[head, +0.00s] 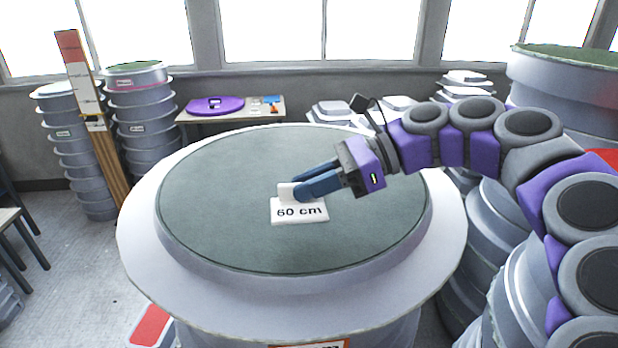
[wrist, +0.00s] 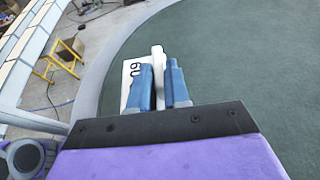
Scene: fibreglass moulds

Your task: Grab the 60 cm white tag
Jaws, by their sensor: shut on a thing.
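The white tag (head: 300,211) reads "60 cm" and lies on the green-grey top of a round mould (head: 230,170) in the head view. An upright white tab (head: 286,191) stands up from the tag. My gripper (head: 308,182) reaches in from the right with its blue fingers closed on this tab. In the wrist view the tag (wrist: 131,88) shows to the left of the fingers, and the tab (wrist: 157,60) sits between the two blue fingers (wrist: 161,84). The fingers hide part of the tag. I cannot tell whether the tag is touching the surface.
Stacked moulds (head: 143,115) and a wooden measuring board (head: 90,100) stand at the back left. A small table (head: 232,115) with a purple disc (head: 215,105) is behind the mould. More moulds crowd the right, beneath my arm. The mould top around the tag is clear.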

